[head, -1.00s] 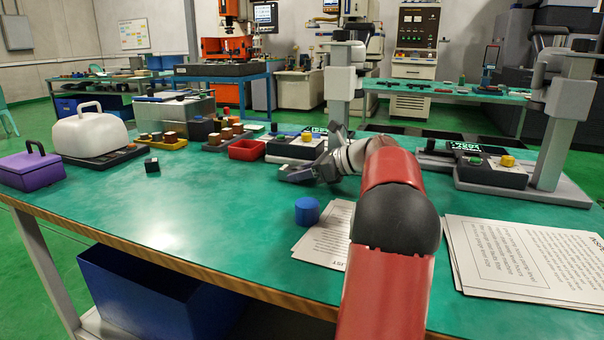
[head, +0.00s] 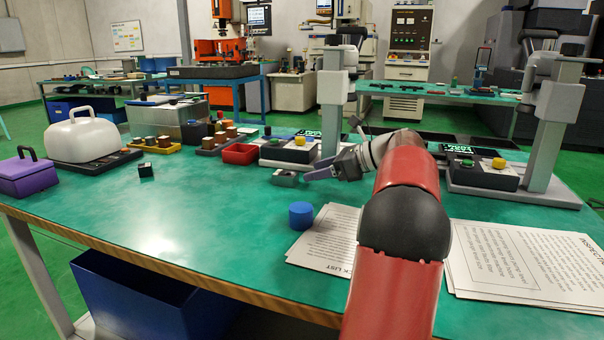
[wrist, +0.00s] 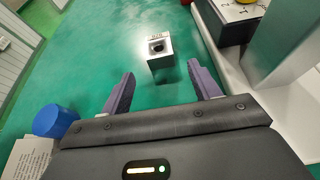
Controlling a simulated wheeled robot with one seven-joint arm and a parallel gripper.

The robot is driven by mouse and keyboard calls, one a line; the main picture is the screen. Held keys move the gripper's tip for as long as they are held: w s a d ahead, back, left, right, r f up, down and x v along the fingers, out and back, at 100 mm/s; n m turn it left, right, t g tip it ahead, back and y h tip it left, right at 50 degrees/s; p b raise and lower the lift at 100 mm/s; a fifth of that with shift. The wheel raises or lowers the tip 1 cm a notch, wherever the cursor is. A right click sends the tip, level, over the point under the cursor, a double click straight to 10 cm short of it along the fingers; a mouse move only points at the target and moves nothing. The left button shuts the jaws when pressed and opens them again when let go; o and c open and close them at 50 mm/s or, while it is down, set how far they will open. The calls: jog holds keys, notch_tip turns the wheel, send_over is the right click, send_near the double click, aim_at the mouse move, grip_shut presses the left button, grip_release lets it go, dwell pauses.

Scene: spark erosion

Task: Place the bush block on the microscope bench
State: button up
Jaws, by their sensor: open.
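A small grey metal block with a round dark hole in its top, apparently the bush block (head: 284,178), stands on the green bench top (head: 200,225). It also shows in the wrist view (wrist: 161,51), ahead of the fingertips and roughly between their lines. My gripper (head: 308,176) is low over the bench, just right of the block. In the wrist view my gripper (wrist: 161,70) has its purple fingers wide apart with nothing between them. No label shows which surface is the microscope bench; this green bench bears column-mounted instruments.
A blue cylinder (head: 301,215) and paper sheets (head: 325,245) lie near the front. A grey column stand (head: 333,110) rises behind my gripper, another (head: 552,130) at right. A small dark block (head: 146,170) and a red tray (head: 240,153) are left. The front-left bench top is clear.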

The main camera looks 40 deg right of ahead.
jog(key=v, duration=0.5)
jog(key=shift+s+f, duration=0.1)
jog(key=shift+s, duration=0.05)
dwell(0.4)
